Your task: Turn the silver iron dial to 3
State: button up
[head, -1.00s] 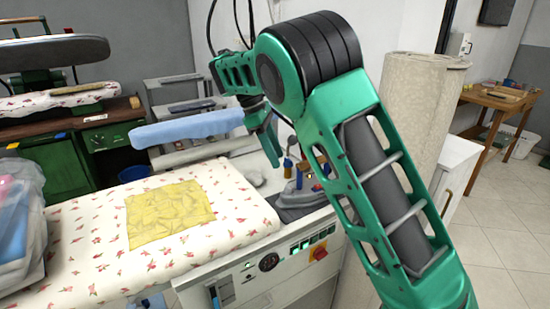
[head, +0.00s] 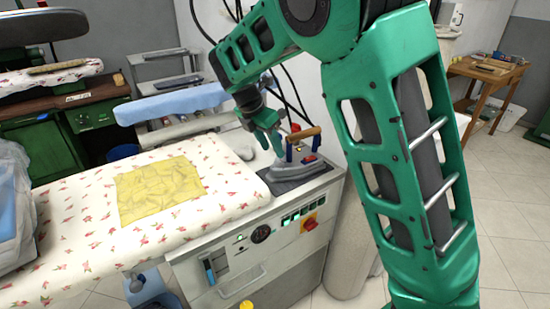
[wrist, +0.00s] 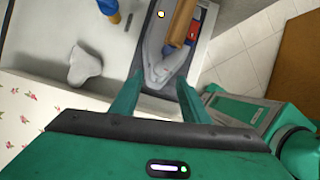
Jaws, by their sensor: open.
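The silver iron (head: 297,170) rests on a dark pad at the right end of the ironing station. It has a wooden handle (head: 303,134) on blue posts and a small red part below. The iron also shows in the wrist view (wrist: 157,62), beyond the fingertips, its tip toward me. I cannot make out its dial or a number. My gripper (head: 276,146) is open and empty, just left of the iron's handle. In the wrist view its two fingers (wrist: 158,88) are spread apart, with the iron's tip showing between them.
The station's front panel has a black round gauge (head: 261,234) and a red switch (head: 309,224). A pale lump (wrist: 84,66) sits left of the iron.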

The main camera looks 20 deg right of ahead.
aim_at(277, 160)
jog(key=shift+x, duration=2.75)
jog(key=shift+c, duration=0.3)
jog(key=c, duration=1)
